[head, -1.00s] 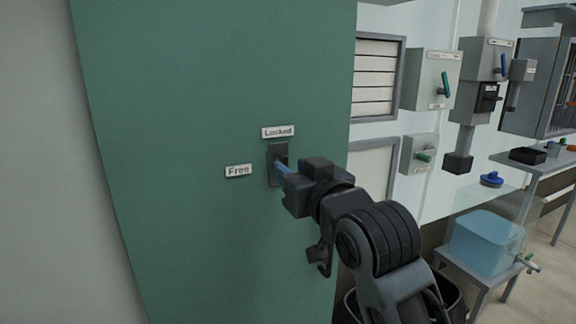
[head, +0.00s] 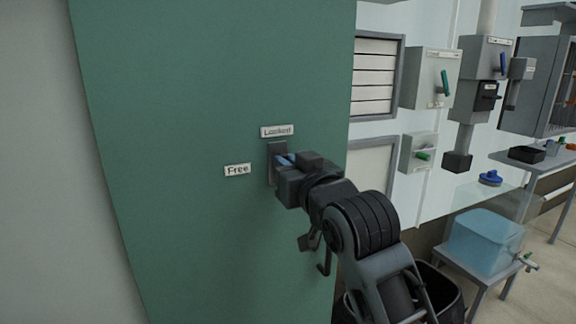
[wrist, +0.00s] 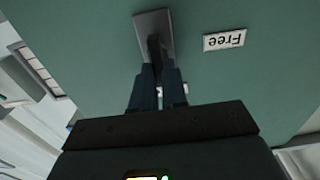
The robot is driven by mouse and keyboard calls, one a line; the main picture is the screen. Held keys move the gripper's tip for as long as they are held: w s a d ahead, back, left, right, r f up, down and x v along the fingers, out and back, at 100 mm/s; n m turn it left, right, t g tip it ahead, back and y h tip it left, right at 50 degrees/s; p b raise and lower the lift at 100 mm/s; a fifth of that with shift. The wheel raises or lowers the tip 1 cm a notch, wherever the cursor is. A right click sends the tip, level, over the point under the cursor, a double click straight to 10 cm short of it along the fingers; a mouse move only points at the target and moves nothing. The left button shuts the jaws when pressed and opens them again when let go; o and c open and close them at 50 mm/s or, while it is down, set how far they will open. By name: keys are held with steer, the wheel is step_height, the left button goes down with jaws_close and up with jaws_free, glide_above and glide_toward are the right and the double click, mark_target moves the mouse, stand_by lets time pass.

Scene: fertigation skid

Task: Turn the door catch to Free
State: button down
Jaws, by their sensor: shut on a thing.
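The door catch (head: 271,166) is a dark upright plate on the green door (head: 190,110), with a small dark turning piece. A "Locked" label (head: 277,131) is above it and a "Free" label (head: 237,170) is to its left. My gripper (head: 285,160) is at the catch, its fingers shut on the turning piece. In the wrist view the gripper (wrist: 160,76) has a finger on each side of that dark piece, below the plate (wrist: 152,22). The "Free" label (wrist: 224,40) is to its right there. The fingers and gripper body hide much of the turning piece, so its exact angle is unclear.
Right of the door are wall boxes with a teal lever (head: 445,82) and a green knob (head: 422,156). A blue tank (head: 484,242) stands on a low stand at lower right.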

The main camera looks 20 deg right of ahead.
stand_by(0.4)
steer(key=shift+d+f+m+p, duration=0.25)
steer(key=shift+m+p, duration=0.75)
steer(key=shift+m, duration=2)
steer(key=shift+d+f+m+p, duration=0.2)
steer(key=shift+m+p, duration=0.8)
steer(key=shift+m, duration=2)
steer(key=shift+d+f+m+p, duration=0.25)
steer(key=shift+m+p, duration=0.75)
steer(key=shift+m, duration=2)
steer(key=c, duration=1.2)
jaws_free()
steer(key=shift+o, duration=0.2)
steer(key=shift+s, duration=0.1)
